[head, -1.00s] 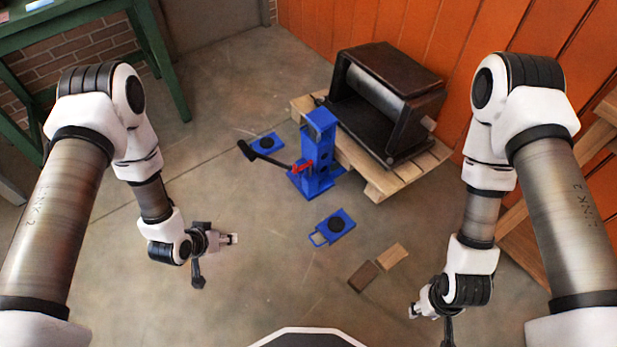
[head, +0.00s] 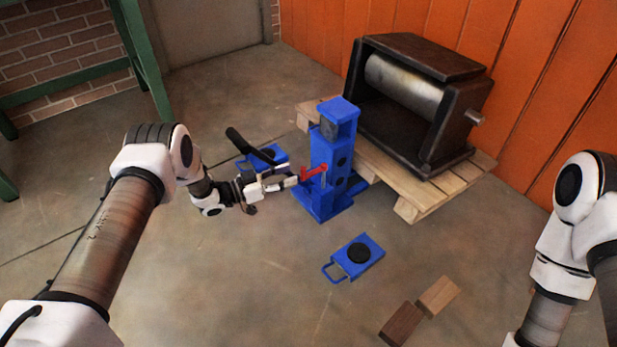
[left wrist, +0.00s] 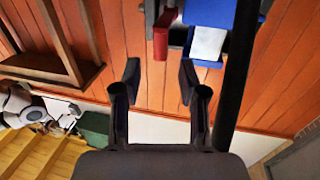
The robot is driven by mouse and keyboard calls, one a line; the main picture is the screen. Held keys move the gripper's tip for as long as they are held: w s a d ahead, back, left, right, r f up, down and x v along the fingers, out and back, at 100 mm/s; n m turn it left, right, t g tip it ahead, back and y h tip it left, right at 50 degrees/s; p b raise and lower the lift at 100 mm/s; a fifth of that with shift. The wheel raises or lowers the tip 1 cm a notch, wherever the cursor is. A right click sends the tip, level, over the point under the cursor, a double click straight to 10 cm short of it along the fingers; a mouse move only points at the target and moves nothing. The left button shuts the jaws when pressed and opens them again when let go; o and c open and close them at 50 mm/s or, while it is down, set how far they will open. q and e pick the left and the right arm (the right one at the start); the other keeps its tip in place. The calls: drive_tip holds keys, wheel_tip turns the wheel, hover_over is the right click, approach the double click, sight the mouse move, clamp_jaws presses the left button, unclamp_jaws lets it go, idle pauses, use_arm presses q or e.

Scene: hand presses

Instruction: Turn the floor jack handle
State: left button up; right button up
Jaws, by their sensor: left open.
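The blue floor jack (head: 331,160) stands upright beside the pallet in the head view. Its red lever piece (head: 313,172) juts out to the left, and the black handle (head: 248,146) slants up and left from that side. My left gripper (head: 284,184) is open close to the red piece, below the handle. In the left wrist view the open fingers (left wrist: 160,82) have nothing between them. The red piece (left wrist: 162,36) lies beyond the tips, and the black handle (left wrist: 239,75) passes to the right of the right finger. My right gripper is outside the head view.
A dark roller machine (head: 415,95) sits on a wooden pallet (head: 425,197) behind the jack. Blue pads with black discs lie on the floor, one in front (head: 358,254) and one behind my left gripper (head: 268,156). Two wooden blocks (head: 418,310) lie nearer. Left-hand floor is clear.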

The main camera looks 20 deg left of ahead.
sight(304, 177)
use_arm(q)
drive_tip(key=x, duration=0.1)
drive_tip(key=b+x, duration=0.1)
drive_tip(key=x, duration=0.1)
drive_tip(key=b+x, duration=0.1)
drive_tip(key=shift+w+d+f, duration=0.25)
drive_tip(key=shift+d, duration=0.1)
drive_tip(key=shift+w+d+r, duration=0.15)
drive_tip(key=shift+w+d, duration=0.1)
drive_tip(key=shift+w, duration=0.05)
drive_tip(key=shift+c, duration=0.4)
clamp_jaws()
